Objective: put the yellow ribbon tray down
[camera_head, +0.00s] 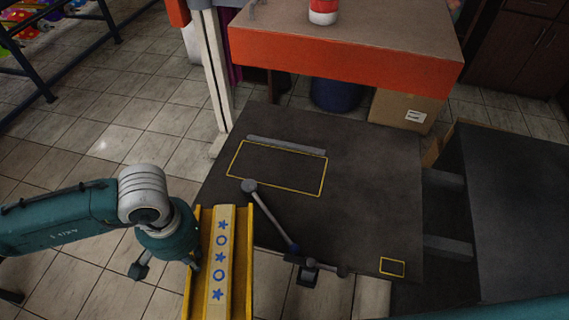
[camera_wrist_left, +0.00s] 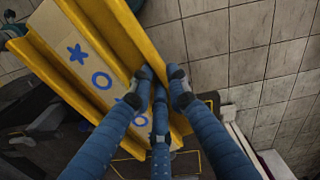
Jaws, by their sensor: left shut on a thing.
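The yellow ribbon tray (camera_head: 247,285) is at the bottom of the head view, over the left front edge of the dark table (camera_head: 370,190). A cream ribbon (camera_head: 221,260) with blue stars and circles lies along it. My left gripper (camera_head: 196,262) is shut on the tray's left side. In the left wrist view, the fingers (camera_wrist_left: 158,88) close on the tray's yellow wall (camera_wrist_left: 120,25), and the ribbon (camera_wrist_left: 92,60) shows beside them. A large yellow outline (camera_head: 324,180) is marked on the table, apart from the tray. My right gripper is out of view.
A grey lever with round ends (camera_head: 270,215) stands on the table close to the tray. A grey bar (camera_head: 287,145) lies behind the large outline. A small yellow outline (camera_head: 392,258) is at front right. An orange-edged table (camera_head: 345,62) stands behind.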

